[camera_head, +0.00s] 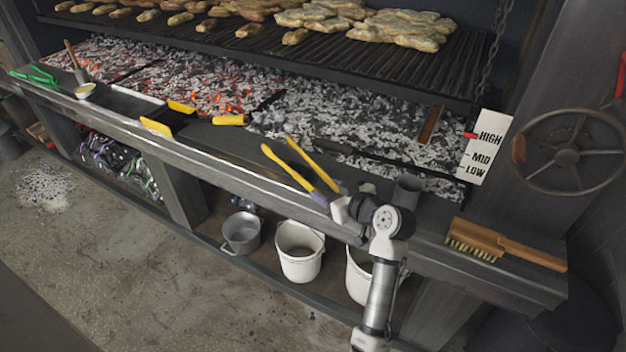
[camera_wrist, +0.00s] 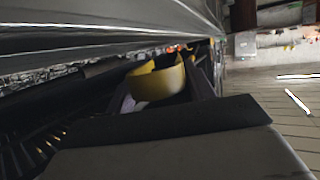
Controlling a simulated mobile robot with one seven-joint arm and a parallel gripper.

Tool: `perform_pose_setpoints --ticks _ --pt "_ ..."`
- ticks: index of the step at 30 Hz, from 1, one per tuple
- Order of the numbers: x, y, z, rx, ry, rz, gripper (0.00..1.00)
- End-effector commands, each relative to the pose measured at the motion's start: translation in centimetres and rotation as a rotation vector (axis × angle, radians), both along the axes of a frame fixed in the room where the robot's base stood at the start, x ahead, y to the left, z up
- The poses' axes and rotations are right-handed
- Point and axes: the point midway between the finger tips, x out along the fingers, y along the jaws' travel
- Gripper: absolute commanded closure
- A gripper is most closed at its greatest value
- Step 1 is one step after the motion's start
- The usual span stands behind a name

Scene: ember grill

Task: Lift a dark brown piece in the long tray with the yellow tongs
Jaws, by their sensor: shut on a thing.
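The yellow tongs (camera_head: 290,168) stick out from my gripper (camera_head: 333,203) over the grill's front ledge. Their two yellow arms are spread apart and point up and left. My gripper is shut on the tongs at their near end. In the wrist view a curved yellow part of the tongs (camera_wrist: 158,82) shows beside a dark finger of my gripper (camera_wrist: 190,85). A shallow metal tray (camera_head: 138,95) lies on the ledge at the far left; I cannot tell if it is the long tray. I cannot make out a dark brown piece in it.
Glowing coals (camera_head: 200,80) lie behind the ledge, under a grate (camera_head: 250,42) of food. Yellow-handled tools (camera_head: 230,120) lie left of the tongs. White buckets (camera_head: 299,262) stand below.

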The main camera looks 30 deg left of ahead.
Motion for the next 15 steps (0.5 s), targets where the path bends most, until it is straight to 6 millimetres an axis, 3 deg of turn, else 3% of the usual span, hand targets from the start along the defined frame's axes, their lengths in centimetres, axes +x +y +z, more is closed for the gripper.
perform_pose_setpoints --ticks 1,15 --pt "0.0 0.0 1.2 0.001 -0.003 0.0 0.53" --pt "0.0 0.0 6.8 0.001 -0.003 0.0 0.53"
